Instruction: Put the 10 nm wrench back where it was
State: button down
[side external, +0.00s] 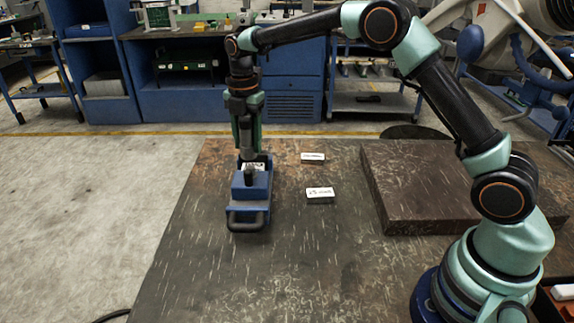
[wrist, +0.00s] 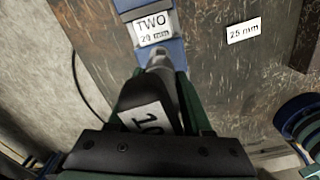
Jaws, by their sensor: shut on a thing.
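My gripper (side external: 248,140) points down over the blue holder (side external: 247,217) near the table's left edge. In the wrist view its green fingers are shut on the wrench (wrist: 146,100), a dark tool with a white label reading "10" and a grey metal end. The blue holder also shows in the wrist view (wrist: 128,5), with a label reading "TWO 20 mm". In the side view the wrench is hard to tell from the fingers. I cannot tell whether it touches the holder or hangs just above it.
Two white labelled blocks lie right of the holder, a near one (side external: 320,195) and a far one (side external: 313,157). One block reads "25 mm" in the wrist view (wrist: 243,32). A thick dark slab (side external: 420,185) lies further right. The table's front middle is clear.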

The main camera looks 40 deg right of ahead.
jog(key=shift+r, duration=0.35)
